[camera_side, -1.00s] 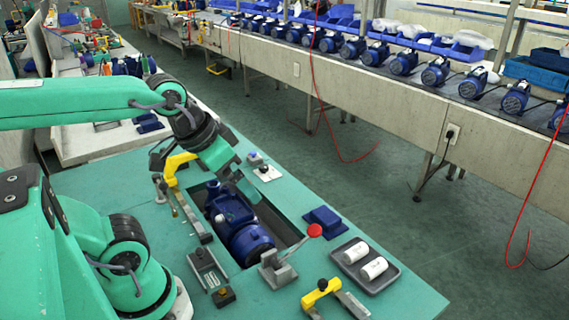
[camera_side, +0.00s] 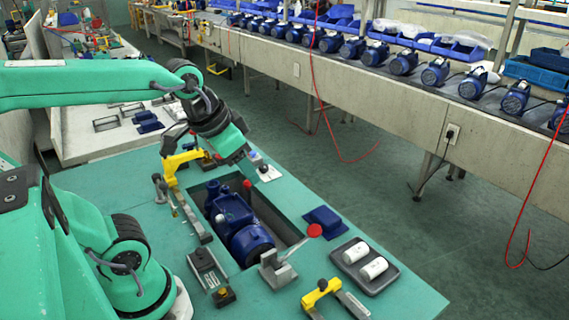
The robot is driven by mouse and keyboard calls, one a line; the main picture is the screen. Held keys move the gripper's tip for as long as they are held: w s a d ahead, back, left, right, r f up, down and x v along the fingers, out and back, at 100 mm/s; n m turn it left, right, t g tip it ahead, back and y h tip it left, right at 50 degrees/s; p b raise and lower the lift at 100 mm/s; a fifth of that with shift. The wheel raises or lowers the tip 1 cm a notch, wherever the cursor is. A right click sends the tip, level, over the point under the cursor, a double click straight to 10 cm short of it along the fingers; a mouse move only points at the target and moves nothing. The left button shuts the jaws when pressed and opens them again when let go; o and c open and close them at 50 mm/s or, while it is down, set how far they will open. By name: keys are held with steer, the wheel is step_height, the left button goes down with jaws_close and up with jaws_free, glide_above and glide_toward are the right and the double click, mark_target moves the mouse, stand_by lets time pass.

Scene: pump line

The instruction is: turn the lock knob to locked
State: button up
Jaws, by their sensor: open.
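My gripper (camera_side: 241,156) is open and empty, tilted downward above the far edge of the green worktable. Its tips are close to a small white plate (camera_side: 268,173) that carries a small blue-topped part (camera_side: 255,159); I cannot tell whether they touch. A small black knob on a yellowish base (camera_side: 224,296) sits at the near side of the table, well away from my gripper. I cannot tell which of these is the lock knob, nor its setting. A blue pump (camera_side: 245,238) lies in the table's recess.
A red-knobbed lever clamp (camera_side: 280,262) stands beside the pump. Yellow clamps (camera_side: 321,291) stand near and far (camera_side: 178,161). A blue block (camera_side: 322,217) and a grey tray (camera_side: 382,280) with two white cylinders lie at right. A conveyor with several pumps runs behind.

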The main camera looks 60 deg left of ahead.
steer(key=w+a+r+m+g, duration=0.1)
steer(key=w+a+m, duration=0.1)
steer(key=w+a, duration=0.55)
steer(key=m+g, duration=0.4)
steer(key=m, duration=0.2)
glide_above(264, 166)
step_height(264, 166, down, 18)
steer(key=shift+r, duration=0.1)
steer(key=shift+a, duration=0.1)
steer(key=shift+f, duration=0.2)
steer(key=shift+f, duration=3.85)
steer(key=shift+c, duration=0.4)
